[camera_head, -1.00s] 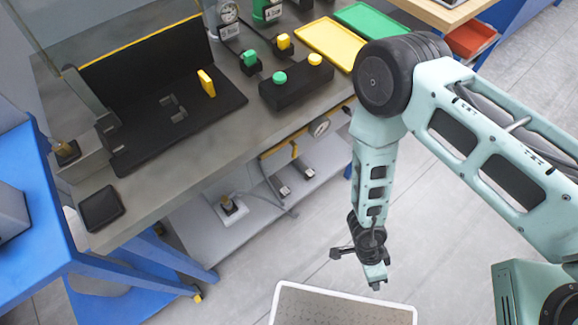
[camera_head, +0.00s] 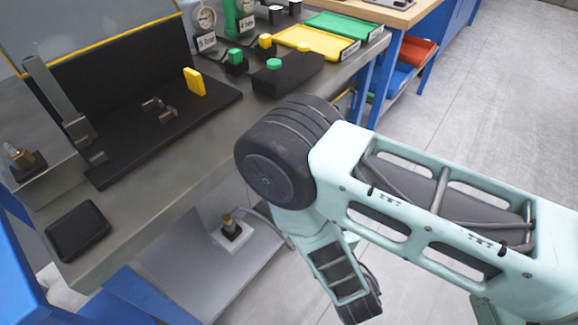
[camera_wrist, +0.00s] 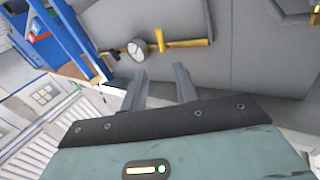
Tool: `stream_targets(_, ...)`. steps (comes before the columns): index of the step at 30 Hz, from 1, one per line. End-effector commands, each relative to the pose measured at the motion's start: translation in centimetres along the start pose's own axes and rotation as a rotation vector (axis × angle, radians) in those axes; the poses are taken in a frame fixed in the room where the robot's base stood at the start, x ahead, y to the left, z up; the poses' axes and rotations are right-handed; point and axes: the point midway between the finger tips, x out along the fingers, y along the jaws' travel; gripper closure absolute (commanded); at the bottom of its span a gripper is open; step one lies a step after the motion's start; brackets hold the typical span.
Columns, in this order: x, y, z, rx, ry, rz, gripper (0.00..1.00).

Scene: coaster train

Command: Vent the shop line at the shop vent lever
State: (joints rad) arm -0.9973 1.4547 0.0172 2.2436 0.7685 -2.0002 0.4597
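In the wrist view, a yellow lever handle (camera_wrist: 160,40) stands out from a brass-coloured pipe (camera_wrist: 187,43) on a grey surface. A round white-faced gauge (camera_wrist: 136,49) sits on the same pipe, to the left of the handle. No label shows there, so I cannot confirm that this is the shop vent lever. My gripper (camera_wrist: 160,88) is open and empty, its two grey fingers pointing toward the pipe, apart from the handle. In the head view my gripper is hidden by my arm or cut off below.
In the head view, the grey workbench (camera_head: 160,200) carries a black fixture with a yellow block (camera_head: 195,82), a black pad (camera_head: 77,231) and a yellow tray (camera_head: 318,47). A brass fitting (camera_head: 231,226) stands on the lower shelf. Open floor (camera_head: 480,110) lies to the right.

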Motion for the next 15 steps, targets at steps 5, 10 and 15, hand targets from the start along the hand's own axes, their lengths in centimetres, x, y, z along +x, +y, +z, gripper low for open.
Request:
stream_targets(5, 1.2, 0.0, -0.1, 0.006, 0.002, 0.0, 0.7)
stream_targets(10, 3.9, 0.1, -0.3, 0.006, 0.008, 0.004, 0.7)
stream_targets(15, 7.5, -0.1, -0.2, 0.003, 0.008, -0.001, 0.7)
